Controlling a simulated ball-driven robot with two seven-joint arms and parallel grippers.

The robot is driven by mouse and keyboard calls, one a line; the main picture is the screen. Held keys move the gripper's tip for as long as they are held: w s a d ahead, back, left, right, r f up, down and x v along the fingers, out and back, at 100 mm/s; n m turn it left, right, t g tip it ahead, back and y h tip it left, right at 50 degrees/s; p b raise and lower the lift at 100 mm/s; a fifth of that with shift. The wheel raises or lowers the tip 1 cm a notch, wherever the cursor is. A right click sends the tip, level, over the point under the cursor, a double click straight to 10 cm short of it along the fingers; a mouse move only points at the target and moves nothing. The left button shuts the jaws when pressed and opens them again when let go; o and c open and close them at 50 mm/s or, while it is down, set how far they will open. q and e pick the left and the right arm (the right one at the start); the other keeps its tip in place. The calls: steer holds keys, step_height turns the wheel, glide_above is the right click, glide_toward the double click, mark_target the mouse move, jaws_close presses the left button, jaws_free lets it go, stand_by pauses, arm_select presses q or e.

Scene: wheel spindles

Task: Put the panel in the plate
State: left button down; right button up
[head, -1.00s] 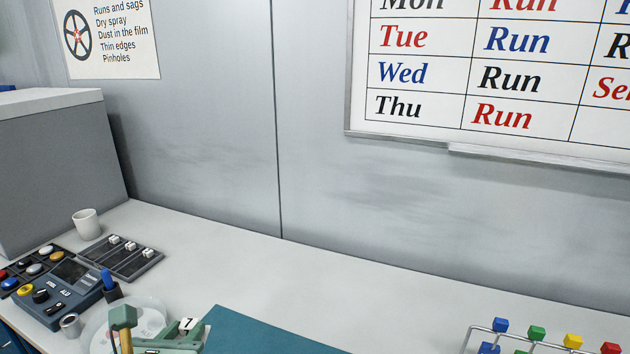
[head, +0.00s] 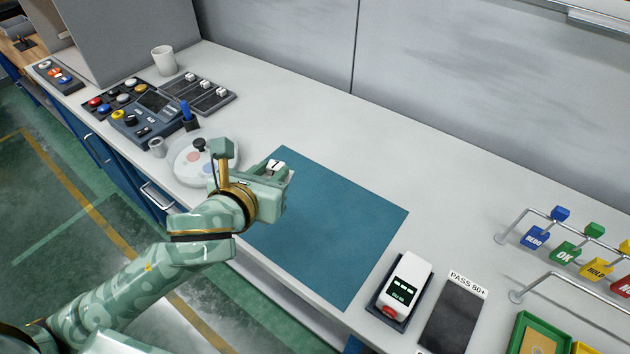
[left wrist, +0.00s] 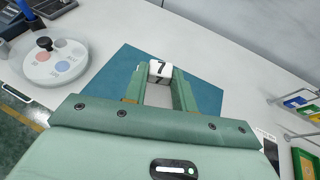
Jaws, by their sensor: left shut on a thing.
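My left gripper (head: 273,175) is shut on a small white block marked 7 (head: 276,166), which I take to be the panel. In the left wrist view the block (left wrist: 160,70) sits between the fingertips, over the blue-green mat (left wrist: 122,73). Its height above the mat is unclear. A round white plate-like disc (head: 182,167) with coloured spots and a dark knob lies left of the gripper, partly hidden by it. A dark rectangular plate labelled PASS 80+ (head: 450,322) lies at lower right. Which one is the task's plate is not clear. My right gripper is not in view.
A white meter (head: 406,282) stands on a dark base right of the mat. A wire rack (head: 510,240) with coloured tags and a green tray (head: 522,335) are at far right. A control box (head: 145,122) and a white mug (head: 164,60) stand at left. The mat's middle is clear.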

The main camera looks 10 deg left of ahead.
arm_select(q)
steer(key=s+d+f+m+h, duration=0.3)
steer(key=s+d+f+h, duration=0.15)
steer(key=d, duration=0.55)
steer(key=g+b, duration=0.1)
steer(key=b, duration=0.5)
glide_above(322, 212)
steer(key=shift+m+y, duration=0.25)
steer(key=shift+m, duration=0.05)
steer(key=f, duration=0.6)
steer(key=s+f, duration=0.1)
steer(key=f, duration=0.2)
steer(key=shift+d+f, duration=0.15)
steer(key=shift+f, duration=0.05)
steer(key=shift+w+f, duration=0.2)
steer(key=shift+w, duration=0.05)
steer(key=f, duration=0.1)
steer(key=f+b, duration=0.2)
steer(key=shift+w+f, duration=0.3)
steer(key=shift+f, duration=0.1)
steer(key=shift+r, duration=0.1)
